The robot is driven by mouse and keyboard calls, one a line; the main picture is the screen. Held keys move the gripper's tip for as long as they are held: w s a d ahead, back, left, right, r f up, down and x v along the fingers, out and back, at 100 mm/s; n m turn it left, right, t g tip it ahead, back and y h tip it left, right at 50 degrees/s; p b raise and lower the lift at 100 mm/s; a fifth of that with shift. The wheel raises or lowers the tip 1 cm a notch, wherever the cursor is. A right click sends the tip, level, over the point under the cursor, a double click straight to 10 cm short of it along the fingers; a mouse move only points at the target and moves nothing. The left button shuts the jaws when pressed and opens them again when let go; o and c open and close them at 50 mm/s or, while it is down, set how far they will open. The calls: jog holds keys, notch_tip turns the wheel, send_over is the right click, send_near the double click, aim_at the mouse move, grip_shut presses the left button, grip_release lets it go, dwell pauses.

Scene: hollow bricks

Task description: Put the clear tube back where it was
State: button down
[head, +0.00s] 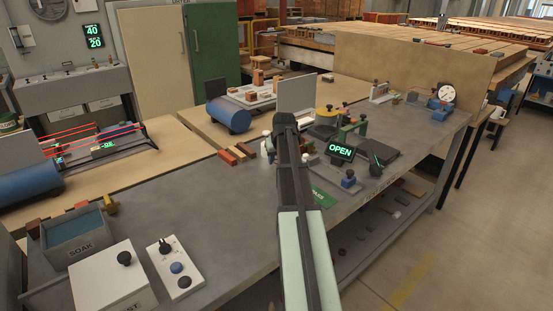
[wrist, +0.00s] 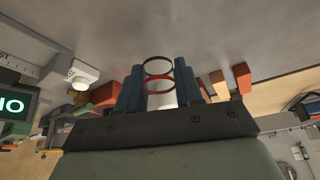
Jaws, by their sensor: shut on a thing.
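The clear tube (wrist: 159,84) shows in the wrist view as see-through, with a dark ring at its far end and a red ring nearer. My gripper (wrist: 159,88) has its two blue fingers on either side of the tube and is shut on it. The tube's near end is hidden between the fingers. In the head view my arm covers the gripper and the tube, so I cannot tell the tube's height above the grey bench (head: 225,215) there.
A lit OPEN sign (head: 341,150) stands right of my arm. Reddish bricks (head: 236,154) lie to its left. A soak tub (head: 78,240), a white box (head: 110,277) and a knob panel (head: 175,268) stand front left. The bench between is bare.

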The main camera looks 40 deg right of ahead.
jog(key=shift+f, duration=0.1)
jog(key=c, duration=0.7)
grip_release()
jog(key=shift+c, duration=0.2)
jog(key=v, duration=1.2)
